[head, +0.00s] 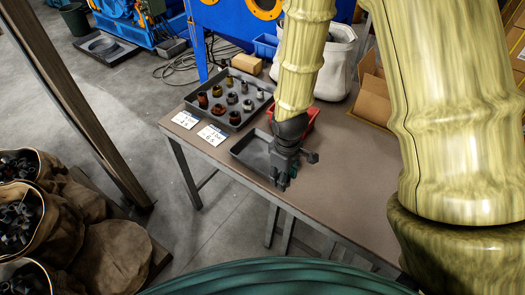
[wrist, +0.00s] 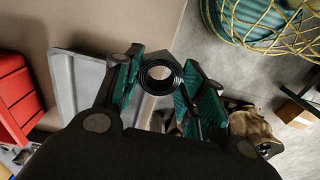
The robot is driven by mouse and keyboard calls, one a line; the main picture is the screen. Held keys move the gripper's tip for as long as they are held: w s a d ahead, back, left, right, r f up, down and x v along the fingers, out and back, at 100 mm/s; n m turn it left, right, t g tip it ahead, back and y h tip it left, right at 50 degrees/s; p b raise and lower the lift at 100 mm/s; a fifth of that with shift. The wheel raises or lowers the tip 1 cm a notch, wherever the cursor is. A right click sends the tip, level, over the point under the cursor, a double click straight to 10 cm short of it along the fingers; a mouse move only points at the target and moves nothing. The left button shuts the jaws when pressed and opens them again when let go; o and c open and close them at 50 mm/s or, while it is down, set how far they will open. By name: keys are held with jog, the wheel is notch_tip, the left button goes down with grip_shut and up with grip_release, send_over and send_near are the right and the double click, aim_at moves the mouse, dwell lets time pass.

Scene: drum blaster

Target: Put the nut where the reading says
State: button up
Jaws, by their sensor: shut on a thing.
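My gripper (head: 283,178) is over the front part of the brown table (head: 345,185), by a small grey tray (head: 247,152). In the wrist view my gripper (wrist: 160,82) has its two green-padded fingers shut on the nut (wrist: 160,75), a grey piece with a dark ringed hole facing the camera. The nut cannot be made out clearly in the head view. Two white cards, a left one (head: 185,120) and a right one (head: 213,135), lie at the table's left edge. They bear dark marks too small to read.
A larger grey tray (head: 222,120) holds several brown, dark and pale fittings. A red bin (head: 308,120) stands behind my gripper. A white sack (head: 340,62) and cardboard boxes (head: 372,100) stand at the back. The table's right part is clear. Sacks of metal parts (head: 20,220) stand at far left.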

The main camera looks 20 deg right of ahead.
jog(key=p, duration=0.4)
send_over(265, 157)
jog(key=shift+a+f, duration=0.1)
jog(key=shift+f, duration=0.55)
jog(key=shift+f+p, duration=0.9)
jog(key=shift+f, duration=0.9)
jog(key=shift+f, duration=0.35)
jog(key=o, duration=1.2)
jog(key=shift+o, duration=0.2)
jog(key=shift+r, duration=0.5)
notch_tip(265, 157, up, 12)
jog(key=b, duration=0.3)
jog(key=shift+f, duration=0.15)
